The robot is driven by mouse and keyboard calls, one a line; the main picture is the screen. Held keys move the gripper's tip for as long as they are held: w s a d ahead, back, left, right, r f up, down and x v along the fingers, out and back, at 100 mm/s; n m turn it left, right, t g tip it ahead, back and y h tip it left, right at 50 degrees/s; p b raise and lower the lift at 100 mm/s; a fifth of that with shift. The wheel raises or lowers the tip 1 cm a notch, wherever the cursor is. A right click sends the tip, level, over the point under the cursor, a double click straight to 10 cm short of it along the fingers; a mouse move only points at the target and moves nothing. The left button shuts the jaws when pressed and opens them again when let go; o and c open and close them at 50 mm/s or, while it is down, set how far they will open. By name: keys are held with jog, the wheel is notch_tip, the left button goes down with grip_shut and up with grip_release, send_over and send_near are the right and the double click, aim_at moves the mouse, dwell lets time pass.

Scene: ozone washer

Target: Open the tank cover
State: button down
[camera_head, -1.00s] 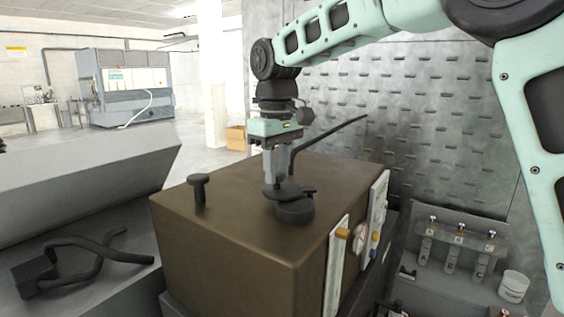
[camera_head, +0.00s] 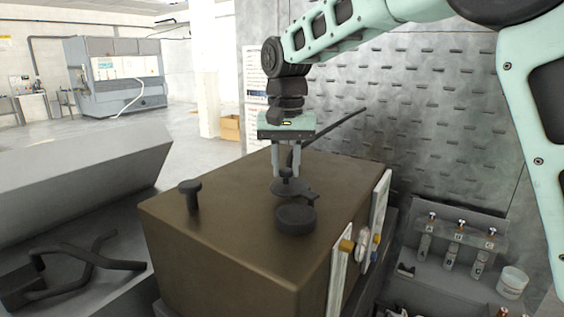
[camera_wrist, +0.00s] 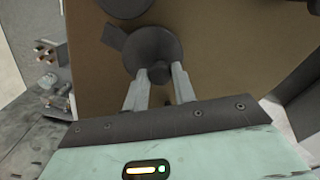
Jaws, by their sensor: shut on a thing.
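The tank is a brown box (camera_head: 230,225) in the middle of the head view. A short dark round neck (camera_head: 296,219) stands on its top. The dark disc-shaped cover (camera_head: 296,188), with a small side tab, is just behind and above the neck, clear of its middle. My gripper (camera_head: 287,174) points down and is shut on the cover's knob. In the wrist view the knob (camera_wrist: 158,72) sits between my fingertips, with the cover (camera_wrist: 150,45) beyond it. I cannot tell whether the cover still touches the neck or the tank top.
A black knobbed post (camera_head: 191,195) stands on the tank's left top. A thin dark rod (camera_head: 335,128) rises behind my gripper. White panels with fittings (camera_head: 345,245) line the tank's right side. A shelf with bottles and a white tub (camera_head: 513,282) is at right; a grey surface lies left.

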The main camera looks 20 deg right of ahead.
jog(key=shift+w+d+m, duration=0.2)
jog(key=shift+d+m, duration=0.2)
jog(key=shift+m, duration=0.3)
jog(key=c, duration=1.1)
grip_release()
jog(key=shift+c, duration=0.2)
notch_tip(320, 180, up, 18)
jog(key=b, duration=0.1)
jog(key=shift+f, duration=0.25)
